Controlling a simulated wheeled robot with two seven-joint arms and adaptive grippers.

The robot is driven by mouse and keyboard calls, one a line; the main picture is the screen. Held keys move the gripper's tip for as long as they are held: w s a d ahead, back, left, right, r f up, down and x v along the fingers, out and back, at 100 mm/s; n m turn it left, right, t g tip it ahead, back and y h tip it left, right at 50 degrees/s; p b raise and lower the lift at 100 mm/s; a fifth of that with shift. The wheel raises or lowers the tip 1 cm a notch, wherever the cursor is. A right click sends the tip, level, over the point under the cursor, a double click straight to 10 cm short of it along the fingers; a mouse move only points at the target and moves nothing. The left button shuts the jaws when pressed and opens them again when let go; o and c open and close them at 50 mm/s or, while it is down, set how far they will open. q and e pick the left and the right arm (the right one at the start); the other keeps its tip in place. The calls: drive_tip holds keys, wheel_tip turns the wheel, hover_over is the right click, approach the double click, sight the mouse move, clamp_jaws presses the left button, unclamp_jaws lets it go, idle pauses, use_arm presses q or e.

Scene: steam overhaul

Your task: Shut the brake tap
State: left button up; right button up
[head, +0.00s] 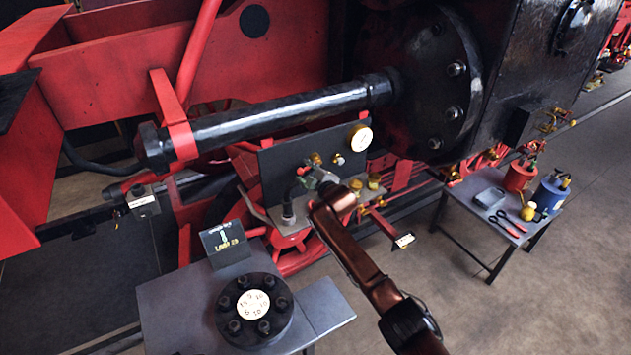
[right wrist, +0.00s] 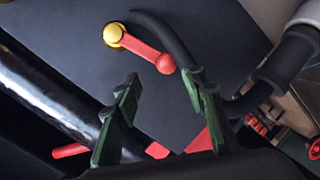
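A tap with a brass hub and a red lever (right wrist: 142,47) ending in a red ball sits on a dark panel (right wrist: 215,30) in the right wrist view. I take it for the brake tap. The lever slants down to the right from its hub. My right gripper (right wrist: 160,80) is open, its two green fingers apart, with the ball just beyond and between the fingertips; contact cannot be told. In the head view the right gripper (head: 318,178) is at the front of the panel (head: 280,168) and partly hides the tap. My left gripper is not in view.
A gauge (head: 360,138) and brass fittings are on the panel. A black hose (right wrist: 172,35) passes close to the lever. A long black pipe (head: 285,110) runs above. A table (head: 165,305) with a bolted flange (head: 255,335) stands below; another table (head: 465,210) with oil cans stands right.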

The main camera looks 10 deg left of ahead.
drive_tip(key=v, duration=1)
